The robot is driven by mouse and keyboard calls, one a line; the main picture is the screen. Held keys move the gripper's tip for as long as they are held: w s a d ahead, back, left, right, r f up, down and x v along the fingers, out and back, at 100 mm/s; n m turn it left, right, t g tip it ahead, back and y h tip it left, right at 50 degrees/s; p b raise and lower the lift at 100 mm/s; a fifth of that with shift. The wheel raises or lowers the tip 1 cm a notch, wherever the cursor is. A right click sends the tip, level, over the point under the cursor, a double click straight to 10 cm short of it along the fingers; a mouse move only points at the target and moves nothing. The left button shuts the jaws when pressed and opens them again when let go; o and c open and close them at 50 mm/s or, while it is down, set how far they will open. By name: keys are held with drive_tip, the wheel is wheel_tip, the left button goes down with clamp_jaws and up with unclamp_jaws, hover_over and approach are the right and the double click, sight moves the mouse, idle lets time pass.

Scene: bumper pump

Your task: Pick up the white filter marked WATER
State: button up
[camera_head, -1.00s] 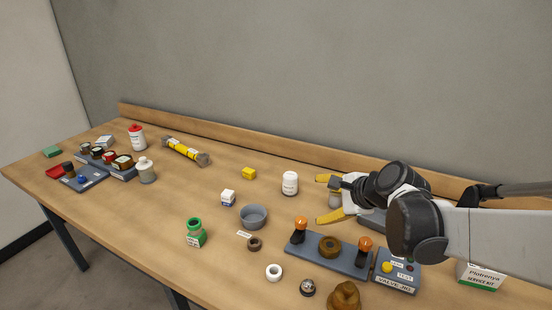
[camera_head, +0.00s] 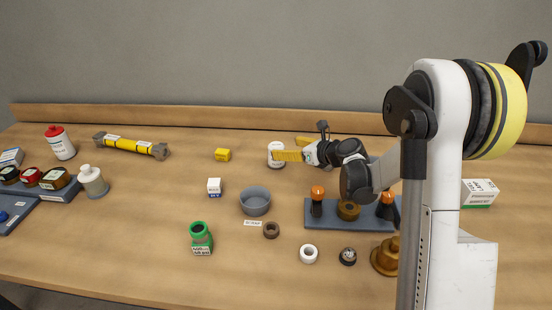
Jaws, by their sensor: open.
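A white cylindrical can (camera_head: 276,146) with small print stands upright on the table, left of my gripper. It looks like the filter, but I cannot read WATER on it. My gripper (camera_head: 287,148) is open and points left. One yellow finger overlaps the can's right side in the picture; the other is farther back, toward the wall. I cannot tell whether a finger touches the can. The can's middle right part is hidden by the near finger.
A grey bowl (camera_head: 255,201) is in front of the can. The blue-grey base with orange knobs (camera_head: 347,216) lies front right. A wooden ledge (camera_head: 200,118) runs along the back.

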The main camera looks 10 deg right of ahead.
sight(276, 148)
drive_tip(key=b+x, duration=0.1)
drive_tip(key=x, duration=0.1)
drive_tip(key=b+x, duration=0.1)
drive_tip(key=x, duration=0.2)
drive_tip(key=shift+a+f+b, duration=0.25)
drive_tip(key=shift+f+b, duration=0.1)
drive_tip(key=shift+b, duration=0.05)
drive_tip(key=shift+w+a, duration=0.1)
drive_tip(key=shift+w, duration=0.05)
drive_tip(key=shift+r, duration=0.1)
drive_tip(key=c, duration=1.5)
